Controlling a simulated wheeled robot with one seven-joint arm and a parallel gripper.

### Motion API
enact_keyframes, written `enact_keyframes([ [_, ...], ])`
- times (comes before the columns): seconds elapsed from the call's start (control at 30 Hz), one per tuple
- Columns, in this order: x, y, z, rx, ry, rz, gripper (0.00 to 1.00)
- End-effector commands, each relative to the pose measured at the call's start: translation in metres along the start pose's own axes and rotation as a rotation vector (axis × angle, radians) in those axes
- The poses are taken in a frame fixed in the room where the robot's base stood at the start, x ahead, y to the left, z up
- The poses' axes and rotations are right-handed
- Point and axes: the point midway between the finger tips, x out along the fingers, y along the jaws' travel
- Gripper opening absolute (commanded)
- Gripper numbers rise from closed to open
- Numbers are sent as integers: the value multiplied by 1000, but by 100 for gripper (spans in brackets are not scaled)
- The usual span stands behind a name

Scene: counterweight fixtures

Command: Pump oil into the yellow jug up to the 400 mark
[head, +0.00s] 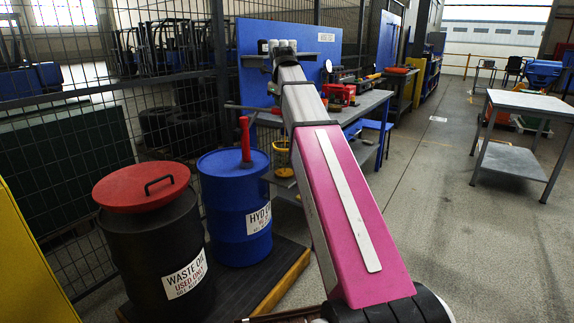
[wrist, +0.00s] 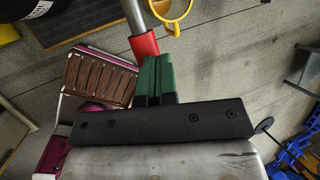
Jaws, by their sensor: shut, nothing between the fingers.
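The blue drum (head: 236,215), with a partly covered HYD label, stands on a low dark platform. A red upright pump part (head: 245,142) rises from its top, and a thin lever (head: 240,107) runs sideways above it. In the wrist view a grey bar ends in a red grip (wrist: 145,45). The yellow jug (head: 281,155) is partly hidden behind my arm; its rim and handle show in the wrist view (wrist: 172,10). Its marks and oil level cannot be read. My gripper (wrist: 155,60) has its green fingers shut and empty, close to the red grip; contact is unclear. The head view hides the fingers.
A black waste oil drum (head: 163,250) with a red lid (head: 141,186) stands left of the blue drum. The platform (head: 262,275) has a yellow edge. A workbench (head: 362,106) with red tools stands behind my arm. A table (head: 530,103) stands right; the floor between is open.

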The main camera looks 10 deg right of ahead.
Motion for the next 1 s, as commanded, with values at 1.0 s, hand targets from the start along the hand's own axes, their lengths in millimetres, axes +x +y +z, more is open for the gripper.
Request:
enact_keyframes([
  [1.0, -70, -26, 25, 0, -2, -2, 0],
])
